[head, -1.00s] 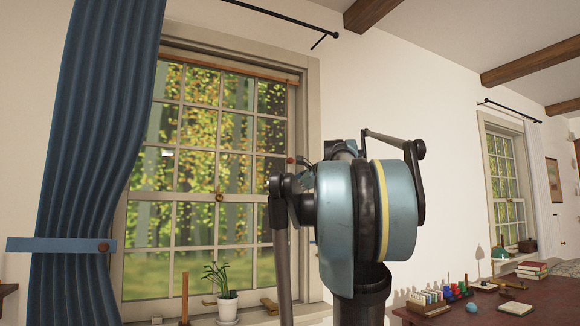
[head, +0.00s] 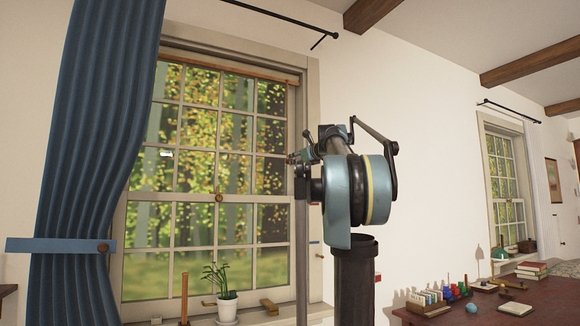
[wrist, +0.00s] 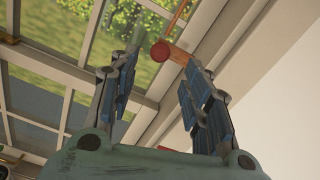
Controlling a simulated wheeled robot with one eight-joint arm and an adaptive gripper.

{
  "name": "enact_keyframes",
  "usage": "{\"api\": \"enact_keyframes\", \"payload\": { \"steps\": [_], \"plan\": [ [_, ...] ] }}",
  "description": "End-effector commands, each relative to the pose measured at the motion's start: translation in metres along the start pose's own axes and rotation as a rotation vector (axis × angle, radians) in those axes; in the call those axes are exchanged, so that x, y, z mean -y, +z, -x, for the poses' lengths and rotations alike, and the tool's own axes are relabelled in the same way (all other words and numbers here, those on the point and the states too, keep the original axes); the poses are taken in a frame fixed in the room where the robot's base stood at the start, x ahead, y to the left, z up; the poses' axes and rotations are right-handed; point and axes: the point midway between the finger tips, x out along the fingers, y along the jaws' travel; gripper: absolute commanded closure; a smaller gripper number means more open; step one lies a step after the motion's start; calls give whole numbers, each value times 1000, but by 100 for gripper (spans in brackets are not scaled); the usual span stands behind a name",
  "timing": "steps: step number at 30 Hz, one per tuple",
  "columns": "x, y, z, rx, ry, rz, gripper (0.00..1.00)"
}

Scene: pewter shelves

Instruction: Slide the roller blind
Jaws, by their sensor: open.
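The roller blind (head: 230,68) shows in the head view as a narrow brown strip across the top of the window. In the head view my arm stands before the window's right edge, and the gripper's fingers are hard to make out there.
A blue curtain (head: 98,140) hangs tied back at the left. A potted plant (head: 226,292) stands on the sill below. A red-brown table (head: 490,308) with books and small items is at the lower right. The wall right of the window is bare.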

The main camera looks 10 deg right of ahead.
Motion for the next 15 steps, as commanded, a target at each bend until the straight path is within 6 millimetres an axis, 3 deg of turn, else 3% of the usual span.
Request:
{"api": "enact_keyframes", "payload": {
  "steps": [9,15],
  "plan": [
    [-1,0,-52,0,2,1,56],
    [0,0,-74,0,1,1,56]
  ]
}}
